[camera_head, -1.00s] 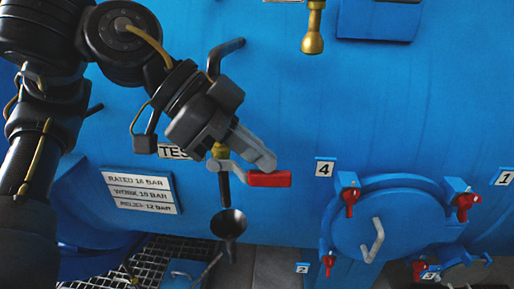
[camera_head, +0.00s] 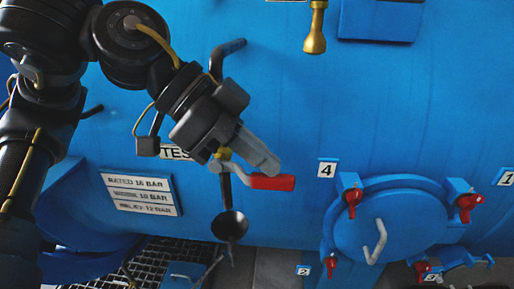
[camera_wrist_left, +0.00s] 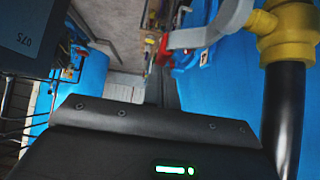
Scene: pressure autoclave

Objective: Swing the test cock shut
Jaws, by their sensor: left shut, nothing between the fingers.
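The test cock shows in the head view as a small brass body (camera_head: 223,154) above a dark downward pipe. Its grey lever points to the right, nearly level and tilted slightly down, and ends in a red handle (camera_head: 272,182). My left gripper (camera_head: 268,166) is shut and empty, with its fingertips just above the red handle; whether they touch it I cannot tell. The gripper and wrist partly hide the cock and the TEST label (camera_head: 176,153). In the left wrist view the brass body (camera_wrist_left: 284,38) and grey lever (camera_wrist_left: 222,26) show at upper right. My right gripper is not in view.
A black funnel (camera_head: 229,224) sits below the cock's pipe. A bent dark pipe (camera_head: 224,56) sticks out of the blue shell above my gripper. A round blue hatch (camera_head: 375,222) with red clamps is at lower right.

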